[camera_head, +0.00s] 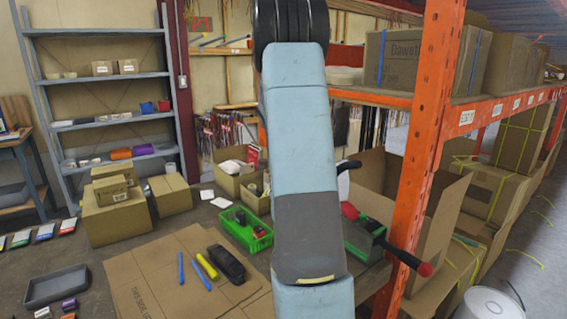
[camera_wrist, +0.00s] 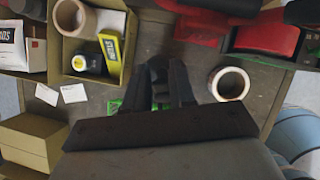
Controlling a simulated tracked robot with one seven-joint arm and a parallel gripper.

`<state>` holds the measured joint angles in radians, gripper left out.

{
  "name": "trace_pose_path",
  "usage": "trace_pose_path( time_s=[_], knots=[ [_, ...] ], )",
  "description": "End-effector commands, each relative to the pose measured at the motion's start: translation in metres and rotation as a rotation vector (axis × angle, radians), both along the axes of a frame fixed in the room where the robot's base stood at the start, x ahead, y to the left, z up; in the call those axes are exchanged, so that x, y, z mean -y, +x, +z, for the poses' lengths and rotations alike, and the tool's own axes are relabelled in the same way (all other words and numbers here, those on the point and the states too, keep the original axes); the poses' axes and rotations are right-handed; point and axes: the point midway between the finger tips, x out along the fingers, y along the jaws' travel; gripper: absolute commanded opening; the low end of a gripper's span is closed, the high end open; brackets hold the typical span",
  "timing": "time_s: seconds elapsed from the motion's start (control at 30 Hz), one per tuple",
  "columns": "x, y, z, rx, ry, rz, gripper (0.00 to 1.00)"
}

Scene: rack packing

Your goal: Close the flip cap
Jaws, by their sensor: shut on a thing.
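My gripper (camera_wrist: 160,68) shows in the wrist view, its two dark fingers pointing away from the camera. The fingers are shut on a small dark thing (camera_wrist: 158,76), mostly hidden between them; I cannot tell what it is. My own arm hides the gripper in the head view. No flip cap can be made out for certain.
A pale roll (camera_wrist: 229,83) lies right of the fingers. A green crate (camera_head: 262,243) stands beside flattened cardboard (camera_head: 150,262). An orange rack post (camera_head: 424,130) rises close to my arm's right. A red-handled device (camera_head: 362,232) sits beside the arm.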

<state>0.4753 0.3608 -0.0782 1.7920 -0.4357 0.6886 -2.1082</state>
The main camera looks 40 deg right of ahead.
Motion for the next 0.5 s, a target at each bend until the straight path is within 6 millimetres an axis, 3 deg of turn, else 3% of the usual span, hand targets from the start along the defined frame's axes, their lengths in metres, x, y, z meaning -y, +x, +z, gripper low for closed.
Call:
trace_pose_path(
  time_s=[0.5],
  knots=[
    [0.0047, 0.0005, -0.0053, -0.032, 0.095, -0.002, 0.00]
  ],
)
